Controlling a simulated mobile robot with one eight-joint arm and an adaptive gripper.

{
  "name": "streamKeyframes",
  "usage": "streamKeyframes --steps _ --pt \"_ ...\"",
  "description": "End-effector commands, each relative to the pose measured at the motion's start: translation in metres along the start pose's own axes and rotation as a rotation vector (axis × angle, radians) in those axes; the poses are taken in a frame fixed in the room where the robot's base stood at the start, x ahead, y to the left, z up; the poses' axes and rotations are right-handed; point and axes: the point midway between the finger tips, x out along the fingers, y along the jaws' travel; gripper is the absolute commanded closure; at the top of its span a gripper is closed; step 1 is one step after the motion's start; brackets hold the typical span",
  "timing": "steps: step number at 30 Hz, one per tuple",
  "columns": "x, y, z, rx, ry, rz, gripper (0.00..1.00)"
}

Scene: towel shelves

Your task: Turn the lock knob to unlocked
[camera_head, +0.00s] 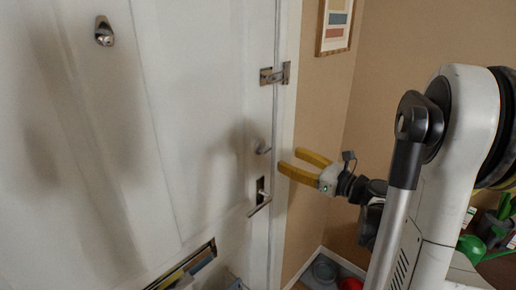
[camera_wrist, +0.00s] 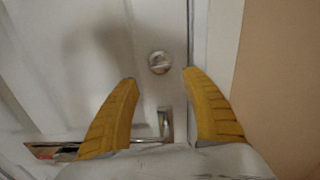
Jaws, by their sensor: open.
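The lock knob (camera_head: 262,148) is a small silver piece on the white door (camera_head: 215,90), near its right edge and above the lever handle (camera_head: 260,203). In the wrist view the knob (camera_wrist: 159,62) is round with a bar across its face; I cannot tell clearly which way the bar points. My gripper (camera_head: 290,160) has yellow fingers, spread apart and empty, to the right of the knob and pointing at the door. In the wrist view my gripper (camera_wrist: 160,76) frames the knob between its fingertips, with no visible contact.
The lever handle also shows in the wrist view (camera_wrist: 165,122), below the knob. A metal latch (camera_head: 275,75) sits higher on the door edge. A mail slot (camera_head: 188,268) is lower left. The tan wall (camera_head: 320,110) with a framed picture (camera_head: 335,25) is to the right.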

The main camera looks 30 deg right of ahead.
Motion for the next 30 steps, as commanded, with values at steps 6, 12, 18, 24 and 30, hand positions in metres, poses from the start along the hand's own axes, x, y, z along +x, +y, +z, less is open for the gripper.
streamKeyframes --steps 6,12,18,24,30 --pt "0.042 0.002 -0.002 -0.003 0.001 0.006 0.44" --pt "0.079 0.002 -0.002 -0.004 0.002 0.005 0.44" --pt "0.098 0.002 -0.001 -0.005 0.003 0.003 0.44" --pt "0.101 0.001 0.0 -0.005 0.003 0.001 0.44" --pt "0.1 0.001 0.0 -0.005 0.003 0.002 0.7"
